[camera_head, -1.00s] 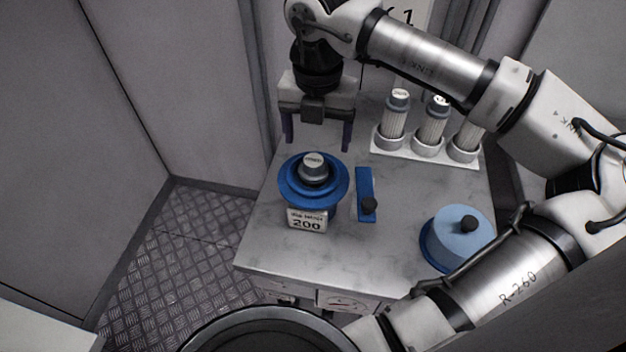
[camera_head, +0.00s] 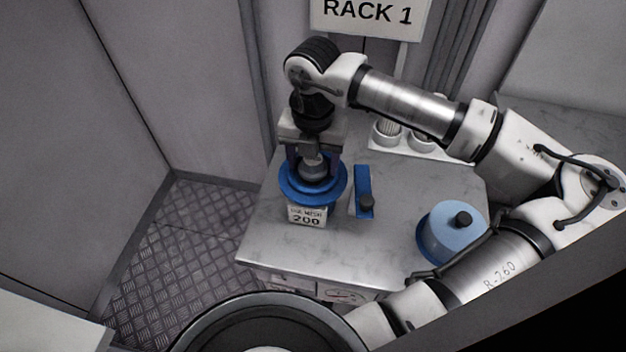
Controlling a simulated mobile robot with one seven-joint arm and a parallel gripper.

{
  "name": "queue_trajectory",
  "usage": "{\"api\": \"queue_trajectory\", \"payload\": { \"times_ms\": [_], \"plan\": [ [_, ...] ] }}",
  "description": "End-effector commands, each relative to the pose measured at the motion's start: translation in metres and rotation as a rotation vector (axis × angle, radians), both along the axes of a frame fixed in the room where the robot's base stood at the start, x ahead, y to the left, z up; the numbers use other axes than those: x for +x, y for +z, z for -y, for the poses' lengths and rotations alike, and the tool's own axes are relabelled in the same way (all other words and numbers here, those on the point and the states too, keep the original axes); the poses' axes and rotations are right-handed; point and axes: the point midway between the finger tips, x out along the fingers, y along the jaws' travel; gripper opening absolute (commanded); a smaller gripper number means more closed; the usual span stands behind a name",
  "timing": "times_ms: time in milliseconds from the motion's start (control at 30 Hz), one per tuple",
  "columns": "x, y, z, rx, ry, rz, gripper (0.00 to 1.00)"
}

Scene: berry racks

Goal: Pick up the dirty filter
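The filter shows only as a grey cap (camera_head: 314,168) with a pale top, seated in the round blue housing (camera_head: 313,194). The rest of it is hidden inside the housing, so I cannot see how dirty it is. A plate reading "MESH 200" (camera_head: 307,216) is on the housing's front. My gripper (camera_head: 313,164) points down over the housing. Its two fingers stand on the left and right of the cap, and a gap seems to show between them and the cap. The gripper looks open.
A light blue lid with a black knob (camera_head: 455,232) sits farther right. Several pale filters stand in a white holder (camera_head: 378,152) behind, partly hidden by my arm. A "RACK 1" sign (camera_head: 366,14) hangs at the back.

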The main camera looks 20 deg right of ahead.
Motion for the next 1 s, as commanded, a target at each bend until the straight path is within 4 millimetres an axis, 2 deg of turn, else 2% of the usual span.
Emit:
{"api": "queue_trajectory", "payload": {
  "times_ms": [67, 367, 600, 733, 867, 1000],
  "plan": [
    [0.000, 0.000, 0.000, 0.000, 0.000, 0.000, 0.53],
    [0.000, 0.000, 0.000, 0.000, 0.000, 0.000, 0.14],
    [0.000, 0.002, 0.000, -0.001, 0.000, 0.001, 0.14],
    [0.000, 0.014, 0.000, -0.002, 0.000, 0.001, 0.14],
    [0.000, 0.041, 0.000, -0.003, -0.001, 0.003, 0.14],
    [0.000, 0.082, 0.001, -0.004, -0.002, 0.001, 0.14]
  ]
}}
